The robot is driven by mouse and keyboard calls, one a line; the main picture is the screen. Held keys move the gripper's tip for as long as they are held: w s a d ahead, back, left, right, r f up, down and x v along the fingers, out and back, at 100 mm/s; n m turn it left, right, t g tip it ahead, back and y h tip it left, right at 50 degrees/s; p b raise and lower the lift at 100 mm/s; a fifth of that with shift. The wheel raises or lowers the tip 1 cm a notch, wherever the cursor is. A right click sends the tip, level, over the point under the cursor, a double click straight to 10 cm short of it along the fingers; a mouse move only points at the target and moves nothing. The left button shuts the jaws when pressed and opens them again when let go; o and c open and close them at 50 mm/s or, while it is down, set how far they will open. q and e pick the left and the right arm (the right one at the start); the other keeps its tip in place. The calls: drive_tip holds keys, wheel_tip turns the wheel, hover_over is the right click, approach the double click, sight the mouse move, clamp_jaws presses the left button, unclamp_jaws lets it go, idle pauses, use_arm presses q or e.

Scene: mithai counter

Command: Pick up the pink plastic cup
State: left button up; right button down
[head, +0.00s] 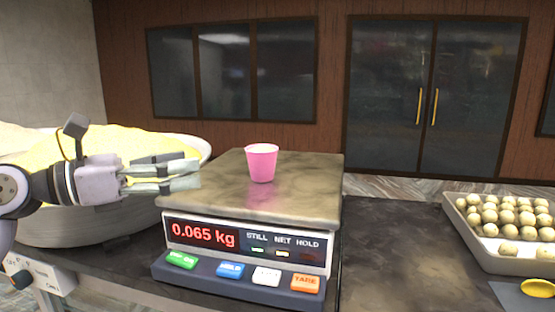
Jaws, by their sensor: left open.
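The pink plastic cup (262,163) stands upright on the metal pan of the weighing scale (225,199), near the middle of the pan. The scale's red display (203,235) reads 0.065 kg. My left gripper (195,174) comes in from the left. It is open and empty, its fingers pointing right toward the cup, over or close to the pan's left edge. A clear gap lies between the fingertips and the cup. My right gripper is not in view.
A large bowl (70,228) with yellow contents stands at the left, behind and below my left arm. A tray (500,257) of round sweets and a yellow spoon (538,288) are at the right. The dark counter (400,255) between scale and tray is clear.

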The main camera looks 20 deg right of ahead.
use_arm(q)
drive_tip(key=p, duration=0.3)
approach(247, 154)
drive_tip(key=d, duration=0.2)
drive_tip(key=shift+d+r, duration=0.35)
drive_tip(key=d, duration=0.2)
drive_tip(key=w+d+p, duration=0.1)
drive_tip(key=d, duration=0.1)
drive_tip(key=shift+d+f, duration=0.2)
drive_tip(key=shift+d, duration=0.15)
drive_tip(key=shift+d+p, duration=0.3)
drive_tip(key=d+p, duration=0.1)
drive_tip(key=d, duration=0.1)
drive_tip(key=w+d+p, duration=0.1)
drive_tip(key=d+p, duration=0.1)
drive_tip(key=shift+w+d+f, duration=0.1)
drive_tip(key=shift+d+f, duration=0.05)
drive_tip(key=shift+d, duration=0.25)
drive_tip(key=shift+f, duration=0.1)
drive_tip(key=shift+a, duration=0.15)
drive_tip(key=shift+c, duration=1.3)
drive_tip(key=c, duration=1)
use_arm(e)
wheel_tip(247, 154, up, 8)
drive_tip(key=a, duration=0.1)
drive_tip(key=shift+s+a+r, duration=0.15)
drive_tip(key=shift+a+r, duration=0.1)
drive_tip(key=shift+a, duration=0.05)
